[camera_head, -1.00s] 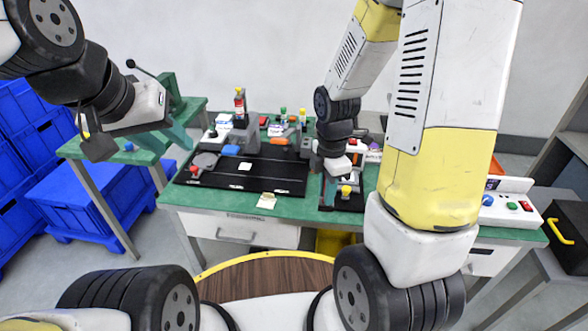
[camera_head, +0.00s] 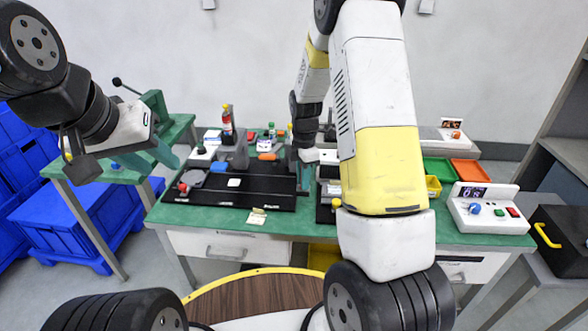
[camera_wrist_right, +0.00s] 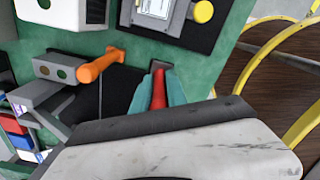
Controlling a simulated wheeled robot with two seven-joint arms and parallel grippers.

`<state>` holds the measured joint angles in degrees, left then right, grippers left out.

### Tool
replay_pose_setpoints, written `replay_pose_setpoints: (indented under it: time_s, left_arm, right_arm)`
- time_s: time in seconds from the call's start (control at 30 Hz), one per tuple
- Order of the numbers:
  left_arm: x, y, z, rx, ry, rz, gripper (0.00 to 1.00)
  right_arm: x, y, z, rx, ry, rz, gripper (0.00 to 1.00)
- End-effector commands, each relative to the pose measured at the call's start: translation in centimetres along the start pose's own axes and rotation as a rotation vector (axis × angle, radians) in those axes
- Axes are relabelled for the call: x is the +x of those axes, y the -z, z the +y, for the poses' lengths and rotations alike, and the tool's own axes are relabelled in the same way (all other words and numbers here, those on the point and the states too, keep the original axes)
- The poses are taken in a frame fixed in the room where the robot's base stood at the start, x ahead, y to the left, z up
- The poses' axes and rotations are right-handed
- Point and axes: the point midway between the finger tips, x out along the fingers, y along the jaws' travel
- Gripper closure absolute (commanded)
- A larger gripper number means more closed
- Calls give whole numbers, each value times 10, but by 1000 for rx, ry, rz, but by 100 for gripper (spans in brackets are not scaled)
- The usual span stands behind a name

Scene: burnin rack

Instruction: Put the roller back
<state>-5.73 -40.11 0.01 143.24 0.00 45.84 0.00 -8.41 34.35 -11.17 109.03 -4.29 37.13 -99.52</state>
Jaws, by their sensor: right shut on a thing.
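My right gripper (camera_wrist_right: 160,95) is shut on a red handle (camera_wrist_right: 159,88) in the right wrist view, its teal fingers on both sides. The handle appears to belong to the roller; its far end is hidden by the gripper. In the head view the right gripper (camera_head: 304,180) is over the bench, just right of the black board (camera_head: 215,192), partly hidden by my forearm. My left gripper (camera_head: 160,152) hangs by the green side table at the left, away from the bench; its jaw opening is unclear.
An orange handle (camera_wrist_right: 101,65) lies close to the right gripper. A black fixture with a yellow knob (camera_wrist_right: 203,11) stands nearby. A red-topped bottle (camera_head: 227,122) stands behind the board. A white control box (camera_head: 487,210) and green and orange trays (camera_head: 466,171) are at right.

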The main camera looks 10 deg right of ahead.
Motion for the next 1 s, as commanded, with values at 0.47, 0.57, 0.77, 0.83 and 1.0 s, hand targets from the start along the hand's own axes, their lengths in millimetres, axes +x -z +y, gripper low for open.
replay_pose_setpoints:
  time_s: [0.47, 0.57, 0.77, 0.83, 1.0]
  left_arm:
    - [0, 0, 0, 0, 0, 0, 64]
    - [0, 0, 0, 0, 0, 0, 64]
    - [0, 0, 0, 0, 0, 0, 64]
    - [0, 0, 0, 0, 0, 0, 64]
    - [0, 0, 0, 0, 0, 0, 64]
  right_arm:
    - [18, 0, 0, 0, 1, -1, 100]
    - [21, 0, 0, -1, 0, 0, 100]
    - [26, 0, 0, 0, -1, 0, 100]
    - [26, 0, 0, 0, -1, 0, 100]
    - [26, 0, 0, 0, 0, 0, 60]
